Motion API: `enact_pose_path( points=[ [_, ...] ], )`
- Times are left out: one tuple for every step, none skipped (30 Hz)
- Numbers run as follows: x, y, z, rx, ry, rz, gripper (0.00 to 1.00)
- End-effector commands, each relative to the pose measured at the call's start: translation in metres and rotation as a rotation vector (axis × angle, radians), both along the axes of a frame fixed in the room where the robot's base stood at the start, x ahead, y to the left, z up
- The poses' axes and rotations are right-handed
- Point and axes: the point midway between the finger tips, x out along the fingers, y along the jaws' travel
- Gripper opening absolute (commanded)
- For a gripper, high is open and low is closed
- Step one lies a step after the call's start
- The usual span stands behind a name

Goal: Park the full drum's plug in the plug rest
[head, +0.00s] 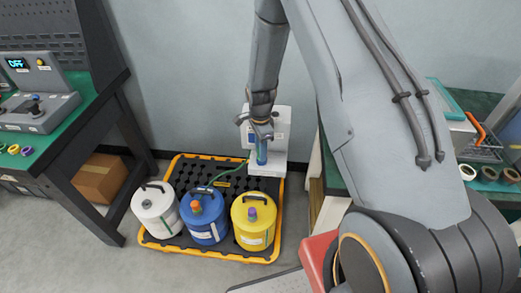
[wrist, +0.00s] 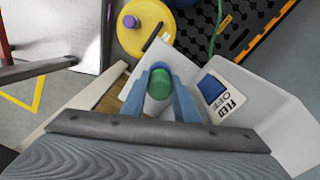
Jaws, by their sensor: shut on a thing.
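My gripper (wrist: 160,85) is shut on a green round-ended piece (wrist: 159,84), with blue showing just beyond it. I cannot tell whether this piece is a plug. In the head view my gripper (head: 262,160) points down in front of the white wall box, above a white block (head: 266,171). The blue drum (head: 203,222) has an orange plug (head: 196,206) on top. The yellow drum (head: 253,226) has a purple plug (head: 252,213), also seen in the wrist view (wrist: 129,21). No plug shows on the white drum (head: 156,213). I cannot tell which drum is full or which part is the plug rest.
The drums stand along the front of a black, yellow-edged pallet (head: 176,171). A green hose (head: 222,175) runs over it towards the box. The box has a blue switch (wrist: 211,88) labelled FEED OFF. Benches stand left (head: 66,136) and right; a cardboard carton (head: 101,178) is under the left one.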

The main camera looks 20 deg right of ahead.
Motion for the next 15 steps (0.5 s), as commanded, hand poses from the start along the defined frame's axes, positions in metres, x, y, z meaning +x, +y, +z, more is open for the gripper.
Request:
enact_pose_path(
  points=[
    [0.0000, 0.0000, -0.0009, 0.000, 0.000, 0.000, 0.29],
    [0.0000, 0.0000, -0.0005, 0.000, 0.000, 0.000, 0.34],
    [0.0000, 0.0000, -0.0004, 0.000, 0.000, 0.000, 0.41],
    [0.0000, 0.0000, -0.0004, 0.000, 0.000, 0.000, 0.46],
    [0.0000, 0.0000, -0.0003, 0.000, 0.000, 0.000, 0.49],
    [0.0000, 0.0000, -0.0003, 0.000, 0.000, 0.000, 0.49],
    [0.0000, 0.0000, -0.0003, 0.000, 0.000, 0.000, 0.49],
    [0.0000, 0.0000, -0.0003, 0.000, 0.000, 0.000, 0.49],
    [0.0000, 0.0000, -0.0003, 0.000, 0.000, 0.000, 0.49],
    [0.0000, 0.0000, -0.0003, 0.000, 0.000, 0.000, 0.49],
    [0.0000, 0.0000, -0.0003, 0.000, 0.000, 0.000, 0.49],
    [-0.0001, 0.0000, -0.0003, 0.000, 0.000, 0.000, 0.49],
    [0.0000, 0.0000, 0.0000, 0.000, 0.000, 0.000, 0.49],
    [0.0001, 0.0000, 0.0007, 0.000, 0.000, 0.000, 0.49],
    [0.0004, 0.0000, 0.0024, 0.000, -0.001, 0.000, 0.49]
  ],
)
